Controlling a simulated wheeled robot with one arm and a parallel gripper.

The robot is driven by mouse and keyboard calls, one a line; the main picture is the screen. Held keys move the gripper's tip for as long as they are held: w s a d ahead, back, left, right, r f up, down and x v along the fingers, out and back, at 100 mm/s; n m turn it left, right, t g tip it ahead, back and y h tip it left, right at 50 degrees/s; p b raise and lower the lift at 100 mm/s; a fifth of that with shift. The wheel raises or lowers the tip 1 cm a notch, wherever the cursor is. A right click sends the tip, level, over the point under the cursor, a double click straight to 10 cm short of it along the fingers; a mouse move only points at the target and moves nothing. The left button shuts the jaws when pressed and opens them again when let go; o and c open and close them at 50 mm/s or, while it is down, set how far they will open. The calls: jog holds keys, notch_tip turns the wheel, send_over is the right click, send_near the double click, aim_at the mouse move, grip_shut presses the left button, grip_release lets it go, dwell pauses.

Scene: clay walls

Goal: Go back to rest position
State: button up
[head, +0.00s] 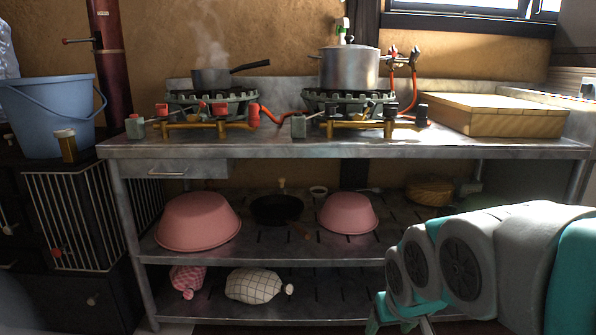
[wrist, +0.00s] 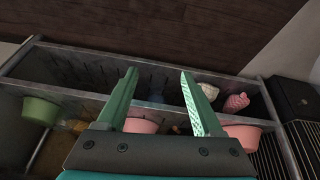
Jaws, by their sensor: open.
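My gripper (wrist: 158,82) shows in the wrist view with its two teal fingers spread apart and nothing between them. It hangs in front of the metal table's lower shelves, and the picture there is turned over, with the floor at the top. In the head view my grey and teal arm is at the lower right, in front of the table's right side. The gripper's fingertips cannot be made out in the head view.
A metal table (head: 365,150) bears a steaming saucepan (head: 211,78), a large pot (head: 349,70) and a wooden box (head: 495,115). Pink bowls (head: 198,222) (head: 348,214) and a dark pan (head: 277,209) sit on its shelf. A blue bucket (head: 48,115) stands left.

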jog(key=s+f+m+g, duration=0.1)
jog(key=s+f+g, duration=0.2)
jog(key=s, duration=0.7)
jog(key=s+f+g, duration=0.4)
jog(key=s, duration=0.7)
notch_tip(320, 180, up, 13)
jog(key=a+p, duration=0.1)
jog(key=p, duration=1.1)
jog(key=shift+p, duration=0.35)
